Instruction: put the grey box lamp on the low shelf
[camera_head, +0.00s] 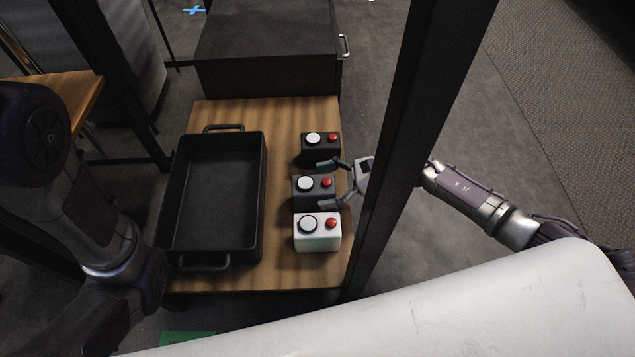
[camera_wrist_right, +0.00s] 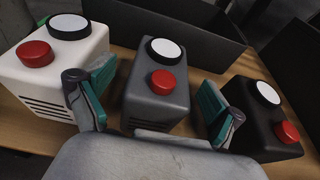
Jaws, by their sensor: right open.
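The grey box lamp (camera_head: 315,190) stands upright on a wooden surface (camera_head: 285,272), between a black box and a white one. It has a white round lamp and a red button on top. It also fills the middle of the right wrist view (camera_wrist_right: 158,100). My right gripper (camera_head: 324,185) is open, with one finger on each side of the grey box; gaps show beside it, and I cannot tell whether anything touches. My left arm comes in at the left, but its gripper is not visible. I cannot tell which surface is the low shelf.
The white box (camera_head: 318,238) and black box (camera_head: 318,145) stand close on either side of the fingers. A black tray (camera_head: 257,215) lies to the left. A dark post (camera_head: 408,130) crosses in front of my right arm. A dark drawer unit (camera_head: 265,78) stands behind.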

